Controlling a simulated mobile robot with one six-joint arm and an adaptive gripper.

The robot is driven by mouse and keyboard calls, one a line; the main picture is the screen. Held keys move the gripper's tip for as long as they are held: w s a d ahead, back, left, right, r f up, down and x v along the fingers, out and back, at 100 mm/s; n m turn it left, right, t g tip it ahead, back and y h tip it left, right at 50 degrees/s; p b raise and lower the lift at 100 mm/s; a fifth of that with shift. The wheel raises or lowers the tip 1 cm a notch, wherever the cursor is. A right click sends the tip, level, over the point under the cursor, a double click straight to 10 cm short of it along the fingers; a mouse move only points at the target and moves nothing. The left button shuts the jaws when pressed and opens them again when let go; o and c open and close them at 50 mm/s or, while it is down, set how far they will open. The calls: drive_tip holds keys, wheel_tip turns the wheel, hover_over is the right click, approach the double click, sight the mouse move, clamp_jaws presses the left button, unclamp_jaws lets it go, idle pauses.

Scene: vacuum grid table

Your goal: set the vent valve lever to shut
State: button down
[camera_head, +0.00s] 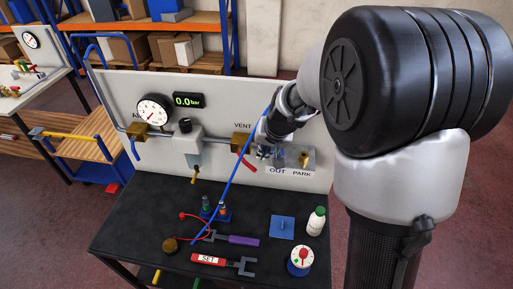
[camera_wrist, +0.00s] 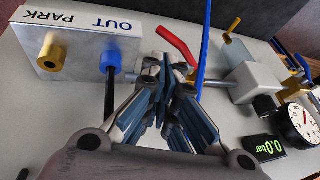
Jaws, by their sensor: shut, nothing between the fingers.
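The vent valve is a brass block (camera_head: 241,140) under the VENT label on the white panel (camera_head: 220,105). Its red lever (camera_head: 246,163) slants down below the block. The red lever also shows in the wrist view (camera_wrist: 178,42), slanting just beyond the fingertips. My gripper (camera_head: 265,153) is in front of the panel, just right of the valve; in the wrist view its fingers (camera_wrist: 164,70) are together with nothing between them. The fingers appear close to the lever; I cannot tell whether they touch it. The valve body is largely hidden behind the fingers in the wrist view.
A blue hose (camera_head: 236,169) hangs across the panel beside the lever. A metal OUT/PARK block (camera_wrist: 75,45) with brass and blue ports is close to my fingers. A gauge (camera_head: 154,110) and 0.0 bar display (camera_head: 188,100) are left. Tools lie on the black table (camera_head: 150,215).

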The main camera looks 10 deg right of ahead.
drive_tip(key=shift+m, duration=0.8)
drive_tip(key=b+x, duration=0.1)
drive_tip(key=x, duration=0.9)
drive_tip(key=shift+w+a+b, duration=0.1)
drive_tip(key=shift+a+b, duration=0.05)
drive_tip(key=shift+b, duration=0.15)
